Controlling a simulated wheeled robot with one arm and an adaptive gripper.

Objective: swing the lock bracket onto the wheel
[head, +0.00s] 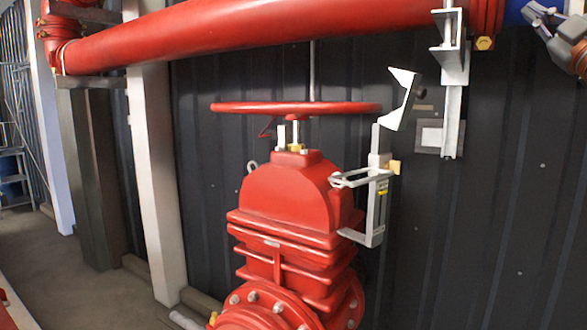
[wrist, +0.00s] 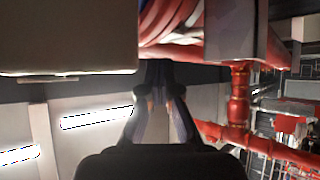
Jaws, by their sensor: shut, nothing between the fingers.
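The red handwheel (head: 296,107) sits level on top of the red valve body (head: 290,195) in the head view. The pale lock bracket (head: 403,98) stands to the right of the wheel, tilted, with its angled top apart from the rim. It joins an upright post (head: 376,200) clamped to the valve's right side, with a small yellowish part (head: 394,167) beside it. My gripper (wrist: 163,92) shows in the wrist view with its fingers close together and nothing held. In the head view, part of my arm shows at the top right, apart from the bracket.
A thick red pipe (head: 250,32) runs above the wheel. A metal pipe support (head: 453,80) hangs just right of the bracket, in front of the dark ribbed wall (head: 500,210). A white column (head: 153,170) stands left of the valve.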

